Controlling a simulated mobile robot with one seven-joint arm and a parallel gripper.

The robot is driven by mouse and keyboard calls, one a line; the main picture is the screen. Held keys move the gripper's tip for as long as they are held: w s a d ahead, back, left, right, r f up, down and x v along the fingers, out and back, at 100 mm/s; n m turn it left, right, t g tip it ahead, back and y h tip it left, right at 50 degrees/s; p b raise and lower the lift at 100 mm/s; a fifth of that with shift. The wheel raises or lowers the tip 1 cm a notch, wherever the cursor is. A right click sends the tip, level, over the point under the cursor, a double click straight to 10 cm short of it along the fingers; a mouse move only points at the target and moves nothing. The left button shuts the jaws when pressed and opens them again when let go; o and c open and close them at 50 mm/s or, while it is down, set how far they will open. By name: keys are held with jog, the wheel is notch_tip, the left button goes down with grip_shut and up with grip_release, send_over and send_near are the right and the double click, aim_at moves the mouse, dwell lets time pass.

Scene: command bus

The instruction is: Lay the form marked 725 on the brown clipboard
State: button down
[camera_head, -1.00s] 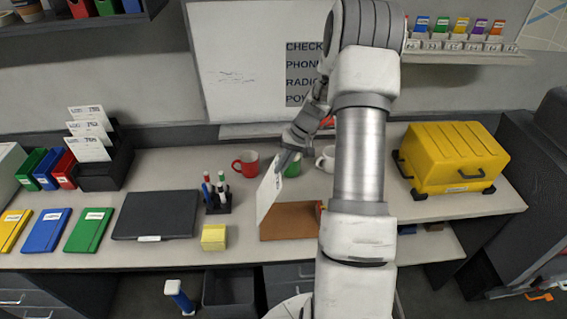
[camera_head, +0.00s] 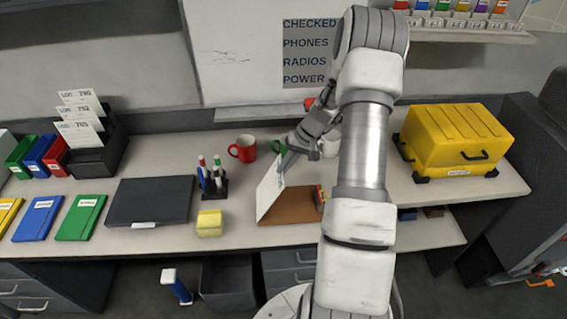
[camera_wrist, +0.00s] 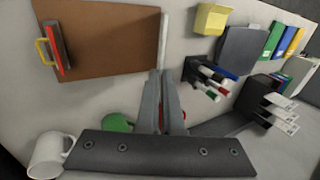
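My gripper (camera_head: 285,160) is shut on a white form (camera_head: 270,188) by its upper end, above the desk. The form stands steeply tilted, its lower end at the left edge of the brown clipboard (camera_head: 297,208). Whether it touches the clipboard I cannot tell. In the wrist view the fingers (camera_wrist: 160,78) close on the form (camera_wrist: 164,42), seen nearly edge-on, beside the clipboard (camera_wrist: 115,40). The clipboard lies flat with its metal clip (camera_wrist: 57,50) at one end; its surface looks bare. The number on the form is not readable.
A red mug (camera_head: 242,149), a green mug (camera_head: 278,147) and a white mug (camera_wrist: 48,155) stand behind the clipboard. A pen holder (camera_head: 213,182) and yellow block (camera_head: 209,223) are to the left. A rack of log cards (camera_head: 88,158) stands farther left, a yellow case (camera_head: 455,140) right.

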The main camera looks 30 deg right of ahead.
jog(key=shift+s+d+f+t+y+b, duration=0.25)
jog(key=shift+s+d+f+y+b, duration=0.25)
jog(key=shift+d+b, duration=0.3)
jog(key=shift+s+d+f+t+y+b, duration=0.25)
jog(key=shift+d+f+y+b, duration=0.25)
jog(key=shift+d+f+b, duration=0.25)
jog(key=shift+r, duration=0.1)
jog(key=c, duration=1)
grip_release()
jog(key=p+v, duration=0.1)
jog(key=v, duration=0.4)
jog(key=shift+p, duration=0.3)
jog(key=shift+r+p, duration=1.4)
jog(key=shift+r, duration=1.6)
